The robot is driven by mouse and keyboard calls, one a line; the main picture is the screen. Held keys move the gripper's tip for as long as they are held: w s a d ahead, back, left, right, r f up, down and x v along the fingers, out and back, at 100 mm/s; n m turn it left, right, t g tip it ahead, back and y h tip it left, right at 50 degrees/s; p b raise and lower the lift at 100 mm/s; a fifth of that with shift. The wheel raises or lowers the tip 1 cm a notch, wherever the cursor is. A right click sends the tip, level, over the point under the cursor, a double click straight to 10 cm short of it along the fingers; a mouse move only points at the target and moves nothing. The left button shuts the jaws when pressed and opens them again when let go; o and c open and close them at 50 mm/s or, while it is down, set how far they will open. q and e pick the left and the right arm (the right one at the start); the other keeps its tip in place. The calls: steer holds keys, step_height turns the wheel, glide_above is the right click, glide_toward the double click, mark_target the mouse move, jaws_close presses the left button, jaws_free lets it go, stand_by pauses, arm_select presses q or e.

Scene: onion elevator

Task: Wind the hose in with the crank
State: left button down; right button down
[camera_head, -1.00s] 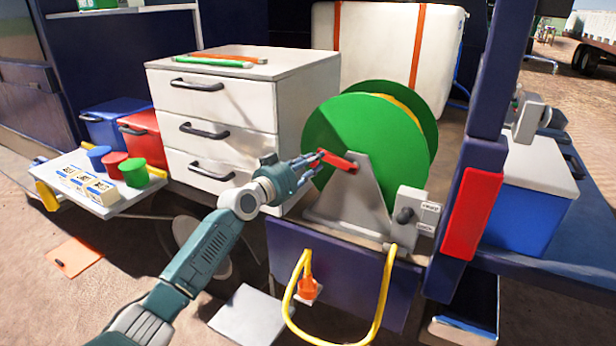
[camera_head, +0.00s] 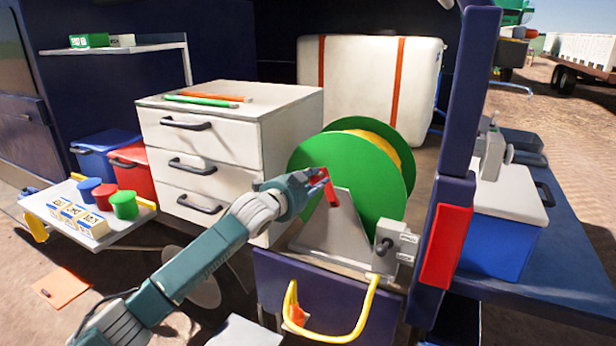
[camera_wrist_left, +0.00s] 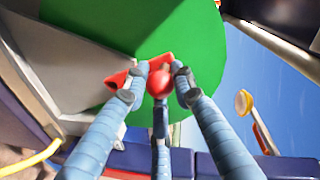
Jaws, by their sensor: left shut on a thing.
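The green hose reel (camera_head: 320,155) stands on a grey bracket (camera_head: 328,228), with yellow hose (camera_head: 390,143) wound between its discs. My left gripper (camera_head: 314,184) is shut on the red crank (camera_head: 331,190) at the front of the reel. The crank points up and slightly left. In the left wrist view, my left fingers (camera_wrist_left: 159,75) close around its round red knob (camera_wrist_left: 160,82). A loop of yellow hose (camera_head: 335,340) hangs below the reel, with an orange fitting (camera_head: 296,314) at its left. My right gripper is out of view.
A grey box with a black knob (camera_head: 383,246) and small labels sits right of the bracket. White drawers (camera_head: 205,145) stand left of the reel. A dark blue post (camera_head: 470,90) with a red panel (camera_head: 445,245) rises at right. A white tank (camera_head: 350,75) stands behind.

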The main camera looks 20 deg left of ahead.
arm_select(q)
steer(key=shift+s+d+r+m+y+p, duration=0.1)
steer(key=shift+d+r+m+y+p, duration=0.15)
steer(key=shift+d+m+p, duration=0.55)
steer(key=shift+d+r+m+y+p, duration=0.25)
steer(key=shift+d+m+p, duration=0.2)
steer(key=shift+d+m, duration=0.65)
steer(key=shift+d+f, duration=0.1)
steer(key=shift+f, duration=0.05)
steer(key=c, duration=1.5)
jaws_free()
steer(key=shift+d, duration=0.1)
steer(key=shift+o, duration=0.2)
steer(key=s+r, duration=0.2)
steer(key=s, duration=0.9)
steer(key=shift+s+a, duration=0.25)
steer(key=shift+s, duration=0.15)
steer(key=shift+f, duration=0.1)
